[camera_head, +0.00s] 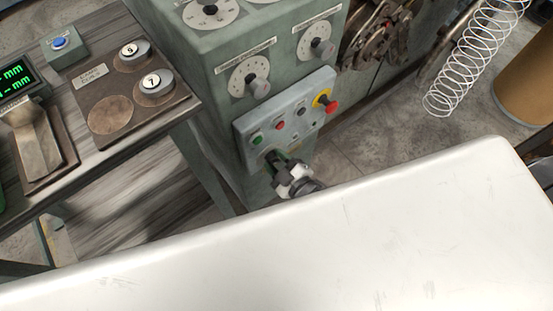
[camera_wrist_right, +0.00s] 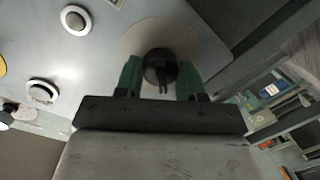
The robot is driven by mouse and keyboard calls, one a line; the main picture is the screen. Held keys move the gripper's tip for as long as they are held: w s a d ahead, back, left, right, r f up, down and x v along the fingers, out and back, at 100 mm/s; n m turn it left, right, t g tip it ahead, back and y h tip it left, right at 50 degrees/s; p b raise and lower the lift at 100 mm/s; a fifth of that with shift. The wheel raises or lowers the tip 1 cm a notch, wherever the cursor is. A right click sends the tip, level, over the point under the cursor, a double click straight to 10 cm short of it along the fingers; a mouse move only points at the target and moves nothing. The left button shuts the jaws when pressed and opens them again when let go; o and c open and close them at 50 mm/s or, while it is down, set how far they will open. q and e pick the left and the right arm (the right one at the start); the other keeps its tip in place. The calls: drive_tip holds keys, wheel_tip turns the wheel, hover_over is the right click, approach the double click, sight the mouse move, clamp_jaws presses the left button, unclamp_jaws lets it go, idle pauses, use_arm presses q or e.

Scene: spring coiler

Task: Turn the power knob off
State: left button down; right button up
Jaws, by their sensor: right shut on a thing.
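The green-grey control panel (camera_head: 243,127) is on the front of the machine, with small buttons and a red emergency button on yellow. My right gripper (camera_head: 277,160) is at the panel's lower left corner and covers the power knob in the head view. In the right wrist view the dark round knob (camera_wrist_right: 160,64) sits on a pale round plate. The green fingers of my right gripper (camera_wrist_right: 160,76) stand on both sides of it and are shut on it. I cannot read the knob's setting. My left gripper is not in view.
The red emergency button (camera_head: 332,106) is up and right of my right gripper, beside the other buttons. Dials (camera_head: 248,78) are above. A wire spring (camera_head: 455,75) hangs at right.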

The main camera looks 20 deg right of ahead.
drive_tip(key=o, duration=0.9)
drive_tip(key=v, duration=1)
drive_tip(key=shift+s+d, duration=0.1)
drive_tip(key=shift+s, duration=0.25)
drive_tip(key=s+d+f+m+g+h+p, duration=0.2)
drive_tip(key=s+f+m+g+p, duration=0.15)
drive_tip(key=f, duration=0.55)
drive_tip(key=s+d+f+m+g+h+p, duration=0.25)
drive_tip(key=s+f+g, duration=0.25)
drive_tip(key=f, duration=0.4)
drive_tip(key=s+d+f+g+p, duration=0.1)
drive_tip(key=s+f+g, duration=0.1)
drive_tip(key=s, duration=0.2)
drive_tip(key=s+d+f+m+g+p, duration=0.1)
drive_tip(key=s+f+g, duration=0.1)
drive_tip(key=s, duration=0.3)
drive_tip(key=s+d+f+m+g+h+p, duration=0.1)
drive_tip(key=s+d+f+g, duration=0.1)
drive_tip(key=s, duration=0.2)
drive_tip(key=shift+s+f, duration=0.1)
drive_tip(key=shift+s, duration=0.25)
